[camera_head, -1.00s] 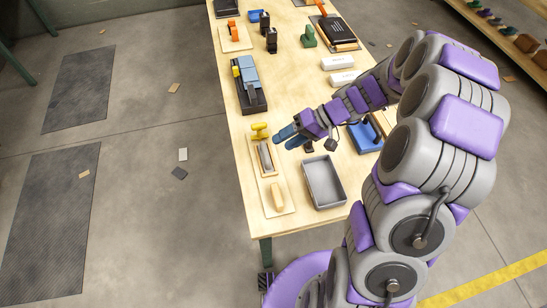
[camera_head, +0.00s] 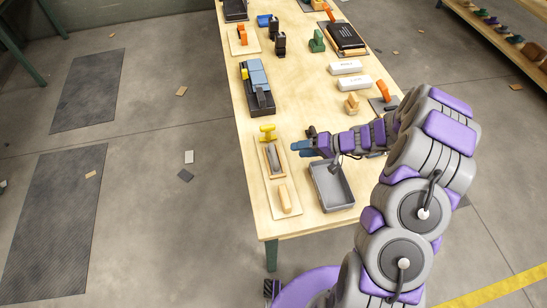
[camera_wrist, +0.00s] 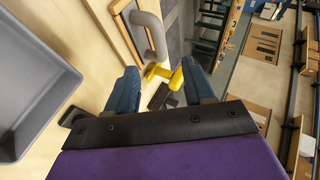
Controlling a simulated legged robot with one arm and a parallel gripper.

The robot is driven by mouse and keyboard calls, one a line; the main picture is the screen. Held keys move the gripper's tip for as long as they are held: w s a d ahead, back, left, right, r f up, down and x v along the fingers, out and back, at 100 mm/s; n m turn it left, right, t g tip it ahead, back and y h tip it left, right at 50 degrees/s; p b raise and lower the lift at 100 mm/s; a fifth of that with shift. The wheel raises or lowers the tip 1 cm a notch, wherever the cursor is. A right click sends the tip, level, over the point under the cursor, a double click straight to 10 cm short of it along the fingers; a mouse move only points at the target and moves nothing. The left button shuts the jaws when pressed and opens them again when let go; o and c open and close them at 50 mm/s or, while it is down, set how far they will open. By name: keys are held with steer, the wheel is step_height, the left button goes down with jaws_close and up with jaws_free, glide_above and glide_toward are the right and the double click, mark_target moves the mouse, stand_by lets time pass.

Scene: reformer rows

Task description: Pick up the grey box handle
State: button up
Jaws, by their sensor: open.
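The grey handle (camera_head: 272,158) is a bar on a wooden-edged board at the left front of the table. In the wrist view my gripper (camera_wrist: 160,82) shows two blue fingers spread apart, with nothing held. The handle and fingers look apart; the height between them is hard to tell.
A yellow T-shaped handle (camera_head: 267,132) stands just behind the grey one; it also shows between my fingers (camera_wrist: 160,73). A grey open tray (camera_head: 333,187) is close on the right, partly under my arm. A wooden grip (camera_head: 285,198) lies in front.

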mark_target(273, 156)
steer(key=b+x, duration=0.1)
steer(key=x, duration=0.8)
steer(key=shift+s+a+f, duration=0.1)
steer(key=shift+a+f, duration=0.05)
steer(key=shift+f, duration=0.05)
steer(key=shift+c, duration=0.2)
jaws_close()
